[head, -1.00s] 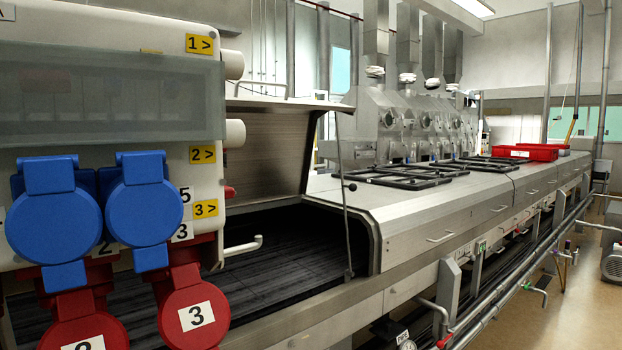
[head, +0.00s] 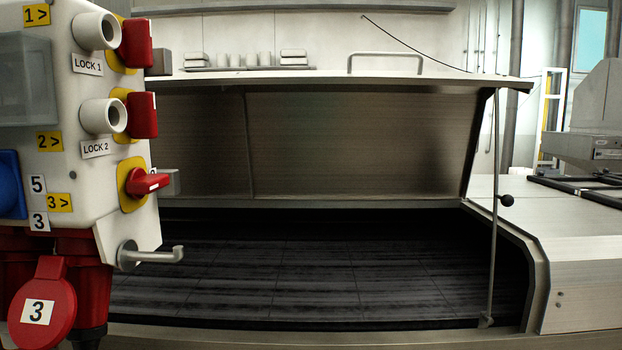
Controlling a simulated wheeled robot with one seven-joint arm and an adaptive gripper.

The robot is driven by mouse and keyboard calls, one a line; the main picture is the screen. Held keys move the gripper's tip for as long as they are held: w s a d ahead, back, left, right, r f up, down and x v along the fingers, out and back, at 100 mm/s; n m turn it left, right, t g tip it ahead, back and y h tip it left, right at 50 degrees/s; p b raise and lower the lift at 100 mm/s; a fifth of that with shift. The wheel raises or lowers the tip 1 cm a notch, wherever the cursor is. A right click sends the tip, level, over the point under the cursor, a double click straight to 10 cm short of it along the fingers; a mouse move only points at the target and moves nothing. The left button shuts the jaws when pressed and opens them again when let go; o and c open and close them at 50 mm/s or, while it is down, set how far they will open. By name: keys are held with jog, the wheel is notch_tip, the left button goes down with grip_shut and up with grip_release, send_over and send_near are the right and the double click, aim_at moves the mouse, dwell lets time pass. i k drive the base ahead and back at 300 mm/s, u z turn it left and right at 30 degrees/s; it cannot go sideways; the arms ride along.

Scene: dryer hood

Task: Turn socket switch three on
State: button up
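In the head view, the socket box (head: 80,200) stands at the left, and its right side face shows. Red rotary switch three (head: 146,183) sits low on that face on a yellow plate, beside the label "3 >" (head: 60,202). Its handle sticks out roughly level. Two other red switches sit above it, one near the LOCK 1 label (head: 88,64) and one near the LOCK 2 label (head: 96,148); their handles look upright. The red socket marked 3 (head: 40,310) hangs below with its lid closed. My gripper is not in view.
White cylinders (head: 100,116) and a metal hook (head: 150,254) stick out from the box near the switches. Behind is the dryer hood (head: 320,150), open over a dark conveyor (head: 300,280), with a thin support rod (head: 495,210) at its right.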

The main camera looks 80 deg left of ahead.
aim_at(139, 184)
jog(key=u, duration=3.35)
jog(key=k, duration=1.1)
jog(key=z, duration=0.5)
jog(key=i, duration=0.45)
